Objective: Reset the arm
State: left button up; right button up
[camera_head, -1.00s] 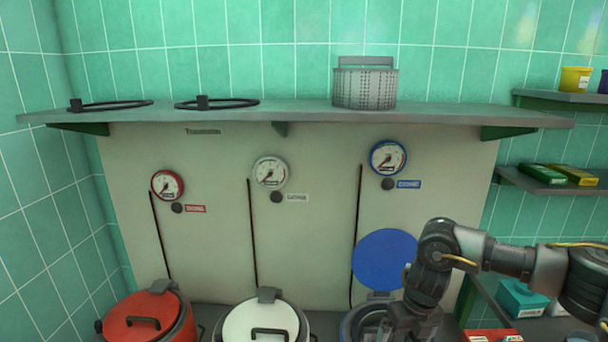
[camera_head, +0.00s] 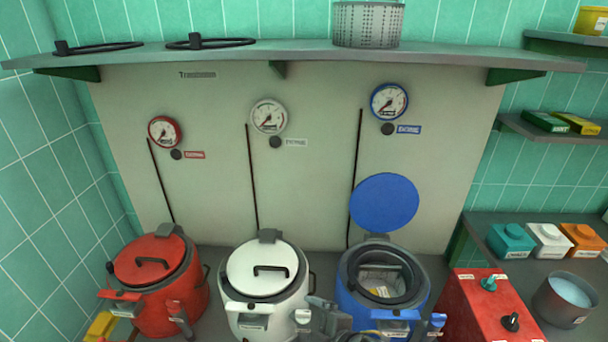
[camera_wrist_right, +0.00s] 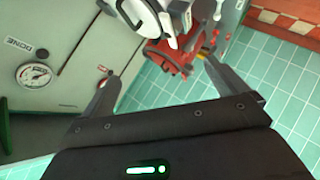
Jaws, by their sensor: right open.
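My right arm shows only as a dark piece at the bottom middle of the head view (camera_head: 335,320), in front of the white kettle (camera_head: 240,305) and blue kettle (camera_head: 355,300). In the right wrist view my right gripper (camera_wrist_right: 160,65) has its two fingers spread wide with nothing between them. The white kettle and the red kettle (camera_wrist_right: 165,60) show beyond the fingers, apart from them. My left gripper is not in view.
The red kettle (camera_head: 165,300) and white kettle are lidded. The blue kettle is open, its round lid (camera_head: 384,203) raised, with something pale and yellow inside. A red control box (camera_head: 470,310) and a grey pot (camera_head: 545,305) stand right. A shelf (camera_head: 300,60) runs above the gauges.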

jog(key=s+d+f+m+g+h, duration=0.3)
jog(key=s+d+f+m+h, duration=0.15)
jog(key=s+d+m, duration=0.65)
jog(key=s+d+f+m+g+h, duration=0.25)
jog(key=s+d+f+m, duration=0.35)
jog(key=s+d, duration=0.5)
notch_tip(320, 180, down, 32)
jog(key=d+b, duration=0.1)
jog(key=b, duration=0.5)
jog(key=s+d+f+g+b, duration=0.2)
jog(key=s+f+b, duration=0.3)
jog(key=s+f, duration=1)
notch_tip(320, 180, down, 5)
jog(key=shift+s+d+r+h, duration=0.1)
jog(key=shift+s+d+h, duration=0.25)
jog(key=shift+d, duration=0.25)
